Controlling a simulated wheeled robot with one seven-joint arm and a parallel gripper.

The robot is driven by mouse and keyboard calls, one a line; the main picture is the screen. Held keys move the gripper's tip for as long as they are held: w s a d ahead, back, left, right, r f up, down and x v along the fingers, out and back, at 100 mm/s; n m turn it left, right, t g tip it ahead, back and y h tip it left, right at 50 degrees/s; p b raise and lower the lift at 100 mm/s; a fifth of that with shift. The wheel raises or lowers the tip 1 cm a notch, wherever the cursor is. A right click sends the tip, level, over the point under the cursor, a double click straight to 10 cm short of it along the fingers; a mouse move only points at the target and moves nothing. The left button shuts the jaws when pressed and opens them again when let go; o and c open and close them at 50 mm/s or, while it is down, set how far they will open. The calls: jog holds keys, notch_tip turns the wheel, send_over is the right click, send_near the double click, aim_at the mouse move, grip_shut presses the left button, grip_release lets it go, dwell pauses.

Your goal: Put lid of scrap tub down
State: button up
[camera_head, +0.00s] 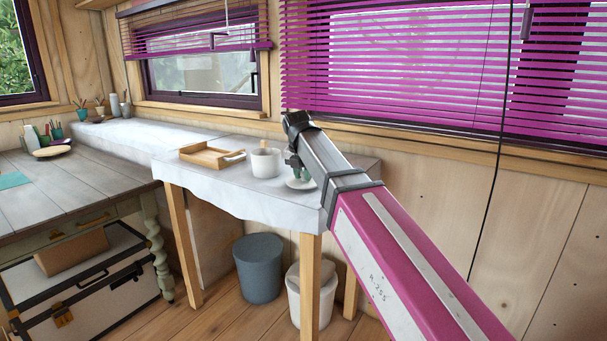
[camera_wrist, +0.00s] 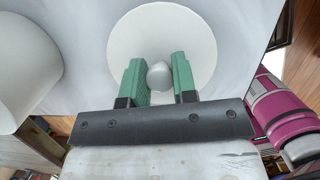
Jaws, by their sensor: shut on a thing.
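The lid (camera_wrist: 125,45) is a round white disc with a small pale grey knob (camera_wrist: 159,75) at its middle. My gripper (camera_wrist: 158,68) has its two green fingers shut on this knob, one on each side. In the head view my gripper (camera_head: 300,176) points down over the table's right part, and the lid (camera_head: 297,185) shows below it. The lid is at or very near the cloth; I cannot tell whether it touches.
The table has a white cloth (camera_head: 220,178). A wooden tray (camera_head: 205,153) lies left of the tub. Under the table stand a grey bin (camera_head: 258,270) and a white bin (camera_head: 312,300). A purple blind (camera_head: 390,60) hangs above the arm. The table's front edge is close.

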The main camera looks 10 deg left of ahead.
aim_at(299, 184)
jog(key=shift+f, duration=0.25)
jog(key=o, duration=0.9)
jog(key=shift+o, duration=0.2)
jog(key=d+v, duration=0.1)
jog(key=v, duration=1.1)
jog(key=shift+a+r, duration=0.3)
jog(key=shift+a, duration=0.2)
jog(key=shift+s, duration=0.1)
